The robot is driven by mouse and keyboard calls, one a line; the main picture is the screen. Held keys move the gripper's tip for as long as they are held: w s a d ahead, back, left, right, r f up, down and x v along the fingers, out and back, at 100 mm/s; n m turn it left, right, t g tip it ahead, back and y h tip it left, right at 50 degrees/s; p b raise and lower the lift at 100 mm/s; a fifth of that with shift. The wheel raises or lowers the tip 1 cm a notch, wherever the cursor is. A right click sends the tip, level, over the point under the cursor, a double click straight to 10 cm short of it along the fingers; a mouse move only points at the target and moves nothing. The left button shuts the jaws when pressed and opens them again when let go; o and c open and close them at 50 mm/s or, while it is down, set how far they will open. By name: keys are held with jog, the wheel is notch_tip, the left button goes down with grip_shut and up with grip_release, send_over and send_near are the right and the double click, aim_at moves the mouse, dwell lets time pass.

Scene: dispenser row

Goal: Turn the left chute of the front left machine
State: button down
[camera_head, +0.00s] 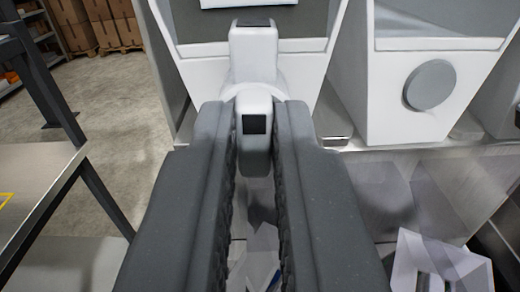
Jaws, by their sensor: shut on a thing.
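The white chute (254,104) has a small dark window on its front and sticks out from a white tapered machine (310,75) at the upper middle. My gripper (254,145) reaches forward from the bottom of the view. Its two dark grey, ridged fingers stand on either side of the chute's lower end and are shut on it. An upright white part (254,50) with a dark top rises behind the chute. The fingers hide part of the chute's sides and of the machine's lower front.
A second white machine (388,115) with a round grey disc (430,85) stands at right. Below lies a metal surface (375,190) with a white package (440,265). A table (40,180) with dark legs is at left. Boxes (110,25) stand beyond open floor.

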jog(key=m+b, duration=0.2)
jog(key=m, duration=0.1)
jog(key=m+b, duration=0.1)
jog(key=m, duration=0.4)
jog(key=shift+d+f, duration=0.1)
jog(key=shift+d, duration=0.05)
jog(key=m+b, duration=0.1)
jog(key=m, duration=0.2)
jog(key=shift+f+m, duration=0.15)
jog(key=shift+m, duration=0.15)
jog(key=shift+m+b, duration=0.8)
jog(key=shift+m, duration=1.8)
jog(key=c, duration=1.5)
grip_release()
